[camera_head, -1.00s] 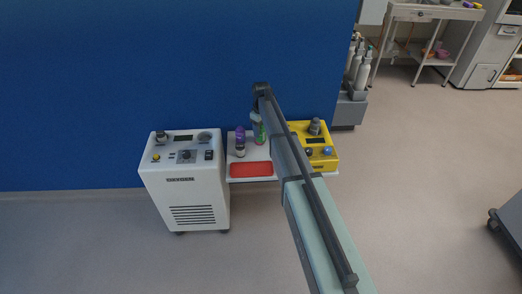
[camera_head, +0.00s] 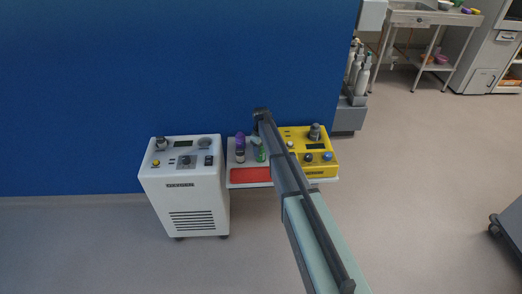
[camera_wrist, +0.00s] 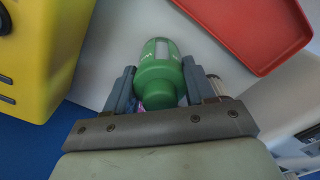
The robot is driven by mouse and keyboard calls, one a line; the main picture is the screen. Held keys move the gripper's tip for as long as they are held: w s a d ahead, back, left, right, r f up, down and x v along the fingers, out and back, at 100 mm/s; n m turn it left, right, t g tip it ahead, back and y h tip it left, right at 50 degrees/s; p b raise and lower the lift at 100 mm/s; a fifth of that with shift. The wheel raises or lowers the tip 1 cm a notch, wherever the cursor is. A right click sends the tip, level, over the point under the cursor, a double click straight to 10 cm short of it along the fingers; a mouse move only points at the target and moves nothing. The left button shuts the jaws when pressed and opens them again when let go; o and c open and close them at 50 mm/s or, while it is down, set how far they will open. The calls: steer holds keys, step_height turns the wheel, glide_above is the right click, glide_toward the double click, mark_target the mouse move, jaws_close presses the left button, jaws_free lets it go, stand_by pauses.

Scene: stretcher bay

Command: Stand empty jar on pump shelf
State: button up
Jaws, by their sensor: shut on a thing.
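A green jar (camera_wrist: 158,80) with a pale window in its side is between the fingers of my gripper (camera_wrist: 160,92) in the wrist view. My gripper is shut on it. In the head view the jar (camera_head: 261,153) shows beside my arm, over the white pump shelf (camera_head: 233,185). I cannot tell whether its base touches the shelf. The shelf also shows in the wrist view (camera_wrist: 100,62). My fingers are mostly hidden by the arm in the head view.
A red tray (camera_head: 250,175) lies at the shelf front. A purple-topped bottle (camera_head: 240,147) stands left of the jar. A yellow pump (camera_head: 322,160) takes up the right side. A white oxygen machine (camera_head: 188,190) stands left of the shelf, and a blue wall (camera_head: 180,80) is behind.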

steer(key=shift+f, duration=0.1)
steer(key=o, duration=1.1)
steer(key=shift+o, duration=0.2)
step_height(320, 180, up, 12)
steer(key=shift+r, duration=0.1)
